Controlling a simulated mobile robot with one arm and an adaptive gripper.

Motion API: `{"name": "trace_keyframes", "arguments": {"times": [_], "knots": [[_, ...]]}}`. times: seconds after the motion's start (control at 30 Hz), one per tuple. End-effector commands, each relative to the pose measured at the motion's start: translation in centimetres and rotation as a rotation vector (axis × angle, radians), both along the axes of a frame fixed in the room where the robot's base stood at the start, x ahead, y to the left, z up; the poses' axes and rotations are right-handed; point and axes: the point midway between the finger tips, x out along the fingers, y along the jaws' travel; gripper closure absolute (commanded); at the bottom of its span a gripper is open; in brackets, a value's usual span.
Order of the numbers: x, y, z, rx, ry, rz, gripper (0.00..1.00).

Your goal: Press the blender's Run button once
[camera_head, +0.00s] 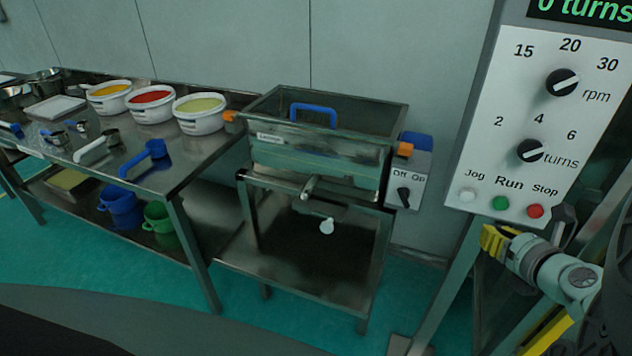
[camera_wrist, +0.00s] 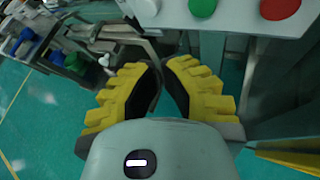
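The control panel (camera_head: 505,135) stands at the right of the head view. Its green Run button (camera_head: 500,203) sits between the white Jog button (camera_head: 467,195) and the red Stop button (camera_head: 535,211). In the wrist view, the Run button (camera_wrist: 202,6) is at the top edge, partly cut off, beyond the fingers. My gripper (camera_head: 492,238) is just below the panel's lower edge, apart from the buttons. In the wrist view, its yellow, black-padded fingers (camera_wrist: 163,64) have a narrow gap between their tips and hold nothing.
The panel has rpm (camera_head: 562,82) and turns (camera_head: 530,150) knobs under a display reading "0 turns". A sieve machine (camera_head: 315,160) stands at the middle, with an Off/On switch box (camera_head: 404,190). A steel table (camera_head: 190,165) with tubs is at the left.

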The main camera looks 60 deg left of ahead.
Motion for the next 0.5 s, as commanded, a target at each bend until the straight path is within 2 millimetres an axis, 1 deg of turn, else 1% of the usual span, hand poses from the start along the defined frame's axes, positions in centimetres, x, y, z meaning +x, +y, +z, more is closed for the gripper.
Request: {"name": "trace_keyframes", "arguments": {"times": [0.1,0.2,0.33,0.5], "knots": [[1.3,1.3,0.1,0.004,0.000,0.007,1.00],[2.3,1.9,-0.3,0.001,0.001,0.007,1.00],[3.1,2.5,-0.3,-0.001,0.002,0.009,1.00],[3.7,3.0,-0.1,0.001,0.002,0.008,1.00]]}}
